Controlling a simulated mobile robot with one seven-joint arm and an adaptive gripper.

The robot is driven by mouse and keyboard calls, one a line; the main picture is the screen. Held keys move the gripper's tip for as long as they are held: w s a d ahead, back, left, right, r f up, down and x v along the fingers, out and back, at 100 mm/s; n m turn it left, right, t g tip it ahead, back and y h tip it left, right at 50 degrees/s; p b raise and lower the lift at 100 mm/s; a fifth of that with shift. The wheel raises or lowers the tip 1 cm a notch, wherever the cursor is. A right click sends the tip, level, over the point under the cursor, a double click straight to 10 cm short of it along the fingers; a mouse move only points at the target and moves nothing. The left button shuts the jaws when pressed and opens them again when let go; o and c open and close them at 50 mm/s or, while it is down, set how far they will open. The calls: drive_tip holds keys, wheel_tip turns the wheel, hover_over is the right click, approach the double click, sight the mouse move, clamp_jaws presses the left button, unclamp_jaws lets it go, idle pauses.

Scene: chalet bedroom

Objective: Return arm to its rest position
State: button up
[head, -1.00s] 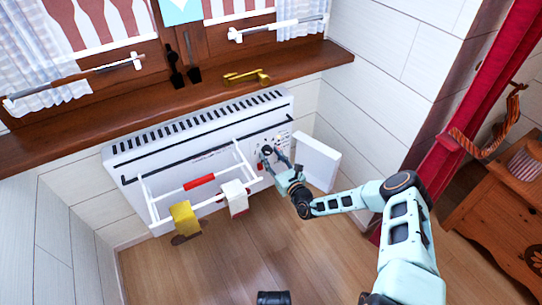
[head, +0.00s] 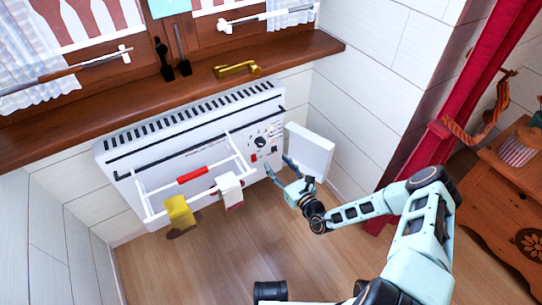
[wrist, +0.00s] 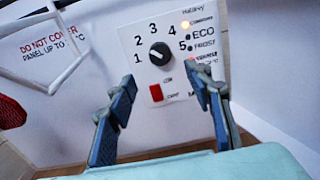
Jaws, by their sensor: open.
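My gripper (head: 279,172) is open and empty in front of the right end of a white panel heater (head: 105,155). In the wrist view its two blue fingers (wrist: 160,110) stand wide apart on either side of the heater's control panel (wrist: 138,42). The panel has a black dial (wrist: 160,53) among the numbers 1 to 5, and a red switch (wrist: 156,93) below it. The fingers appear apart from the dial. An indicator lamp at the panel's upper right glows. My arm reaches in from the lower right, bent at the elbow.
A white flap (head: 309,151) stands open right beside my gripper. A white rack (head: 233,144) on the heater's front carries red, white and yellow cloths (head: 179,210). A wooden sill (head: 120,112) runs above. A red curtain and wooden cabinet (head: 490,215) are at right.

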drive_tip(key=shift+v, duration=0.9)
